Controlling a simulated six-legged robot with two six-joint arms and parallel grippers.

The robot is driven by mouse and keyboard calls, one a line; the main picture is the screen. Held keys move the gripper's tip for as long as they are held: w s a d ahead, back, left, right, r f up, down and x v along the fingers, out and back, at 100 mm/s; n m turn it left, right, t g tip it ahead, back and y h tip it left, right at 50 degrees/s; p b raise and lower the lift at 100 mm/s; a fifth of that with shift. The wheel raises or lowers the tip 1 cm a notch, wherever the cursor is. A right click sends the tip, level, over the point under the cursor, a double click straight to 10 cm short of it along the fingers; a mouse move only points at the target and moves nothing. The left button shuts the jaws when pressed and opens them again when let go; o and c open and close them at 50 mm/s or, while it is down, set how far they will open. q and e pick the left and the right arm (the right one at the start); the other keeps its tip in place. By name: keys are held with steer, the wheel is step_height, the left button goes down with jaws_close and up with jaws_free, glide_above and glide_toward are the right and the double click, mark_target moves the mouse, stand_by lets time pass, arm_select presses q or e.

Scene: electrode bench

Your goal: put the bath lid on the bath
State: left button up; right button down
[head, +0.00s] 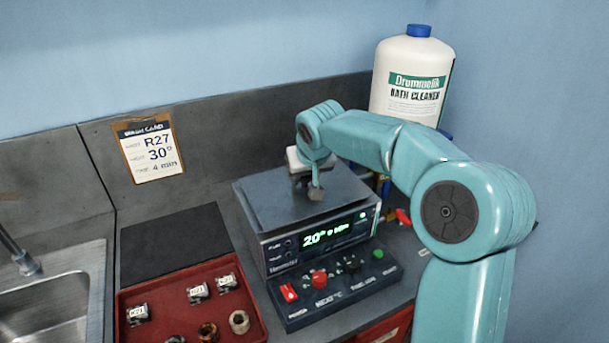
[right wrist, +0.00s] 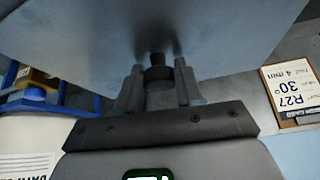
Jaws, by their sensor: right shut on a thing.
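The bath (head: 318,242) is a box with a green lit display reading about 20° on its front. The bath lid (head: 270,200) is a flat grey plate, lying over the top of the bath and seeming level with its rim. I cannot tell whether it rests fully on the rim. My right gripper (head: 314,188) is over the lid, shut on its dark knob. In the right wrist view, the fingers (right wrist: 158,88) stand on both sides of the knob (right wrist: 157,73), with the lid's grey surface (right wrist: 100,40) beyond. My left gripper is out of view.
A control panel (head: 350,290) with coloured knobs stands in front of the bath. A red tray (head: 255,318) with small metal parts is at front left, near a sink (head: 60,310). A bath cleaner bottle (head: 400,105) stands behind right. A dark mat (head: 172,243) is clear.

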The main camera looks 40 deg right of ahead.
steer(key=shift+w+d+f, duration=0.1)
steer(key=shift+w+f, duration=0.2)
steer(key=shift+f, duration=0.05)
steer(key=shift+s+r, duration=0.1)
steer(key=shift+s, duration=0.15)
steer(key=shift+w+f+b, duration=0.2)
steer(key=shift+f+b, duration=0.15)
steer(key=shift+b, duration=0.1)
steer(key=shift+s, duration=0.15)
steer(key=c, duration=1.1)
jaws_free()
steer(key=shift+c, duration=0.2)
steer(key=o, duration=0.5)
steer(key=o, duration=0.5)
